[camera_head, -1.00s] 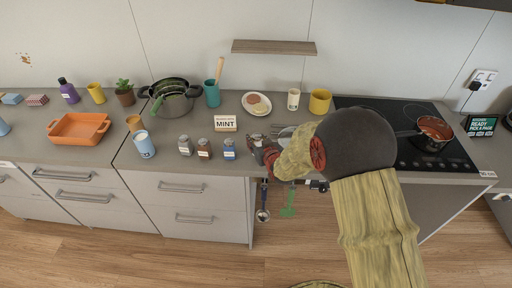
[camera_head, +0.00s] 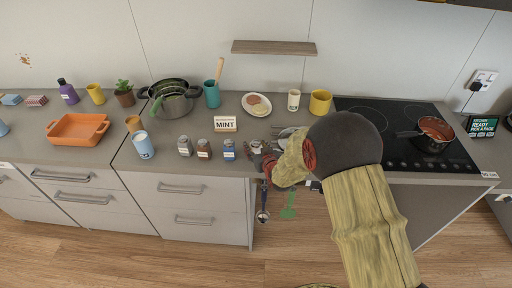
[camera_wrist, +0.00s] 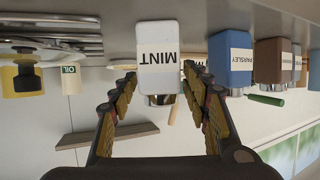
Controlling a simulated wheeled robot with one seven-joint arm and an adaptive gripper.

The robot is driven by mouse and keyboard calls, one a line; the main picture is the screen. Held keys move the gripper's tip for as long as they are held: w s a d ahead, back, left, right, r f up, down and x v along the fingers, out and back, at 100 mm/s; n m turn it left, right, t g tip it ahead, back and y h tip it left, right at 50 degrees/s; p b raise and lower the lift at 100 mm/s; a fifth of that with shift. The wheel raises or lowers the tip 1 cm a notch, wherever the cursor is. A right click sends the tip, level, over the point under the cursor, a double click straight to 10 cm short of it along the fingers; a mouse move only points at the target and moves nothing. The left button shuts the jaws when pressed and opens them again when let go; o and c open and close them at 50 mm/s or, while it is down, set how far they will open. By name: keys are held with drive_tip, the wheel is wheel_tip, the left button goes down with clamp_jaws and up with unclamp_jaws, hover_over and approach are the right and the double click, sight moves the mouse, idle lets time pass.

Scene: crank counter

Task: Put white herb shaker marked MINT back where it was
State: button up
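The white herb shaker marked MINT (camera_wrist: 158,62) is between the two fingertips of my gripper (camera_wrist: 160,72) in the wrist view. That view is upside down, and the label reads clearly. In the head view my gripper (camera_head: 262,158) is at the counter's front edge, just right of the blue shaker (camera_head: 229,150). The shaker there is small and partly covered by my gripper. A MINT sign (camera_head: 225,124) stands behind the blue shaker.
The blue PARSLEY shaker (camera_wrist: 231,60), a brown shaker (camera_head: 204,149) and a grey shaker (camera_head: 185,146) form a row to the left. A plate (camera_head: 257,104) lies behind. Utensils (camera_head: 263,203) hang below the counter edge. A hob (camera_head: 385,125) is at right.

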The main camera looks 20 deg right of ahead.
drive_tip(key=shift+o, duration=0.3)
drive_tip(key=shift+r, duration=0.1)
drive_tip(key=shift+s+r, duration=0.2)
drive_tip(key=shift+s, duration=0.05)
drive_tip(key=a+p+v, duration=0.1)
drive_tip(key=p+v, duration=0.1)
drive_tip(key=v, duration=0.9)
drive_tip(key=s+d+r+g+h, duration=0.1)
drive_tip(key=s+r+g, duration=0.1)
drive_tip(key=s+r, duration=0.35)
drive_tip(key=s+d+r+g+h, duration=0.1)
drive_tip(key=s+r+g, duration=0.15)
drive_tip(key=r, duration=0.65)
drive_tip(key=s+a+r+g, duration=0.1)
drive_tip(key=s+r, duration=0.2)
drive_tip(key=s, duration=0.8)
drive_tip(key=s+r+g+y, duration=0.1)
drive_tip(key=s+r+g, duration=0.1)
drive_tip(key=s, duration=0.9)
drive_tip(key=shift+a+r+m, duration=0.4)
drive_tip(key=shift+r, duration=0.4)
drive_tip(key=shift+s, duration=0.1)
